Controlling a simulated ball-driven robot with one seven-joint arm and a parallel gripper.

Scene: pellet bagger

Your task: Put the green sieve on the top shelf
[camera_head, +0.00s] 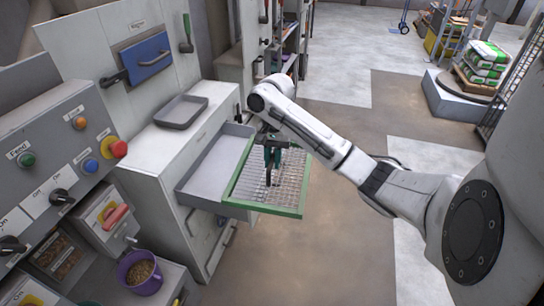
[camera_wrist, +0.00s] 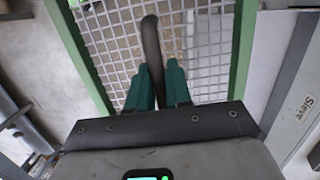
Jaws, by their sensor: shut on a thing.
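The green sieve (camera_head: 290,212) has a green frame and a wire mesh. In the head view it is level, beside the right side of the open grey drawer (camera_head: 207,172). My gripper (camera_head: 272,163) is over the mesh, pointing down, with its teal fingers shut on the sieve's dark handle. In the wrist view the sieve's green frame (camera_wrist: 246,45) and mesh fill the middle, and the curved handle (camera_wrist: 151,50) runs between the fingers of my gripper (camera_wrist: 158,85). I cannot tell whether the sieve still touches the drawer. The shelf unit (camera_head: 290,40) stands behind, its top not clearly shown.
A grey tray (camera_head: 181,111) lies on the machine's top. A purple bucket (camera_head: 139,272) of pellets stands at the lower left. A control panel with knobs is at the left. Bags on a pallet (camera_head: 484,62) stand at the back right. The floor right of the sieve is clear.

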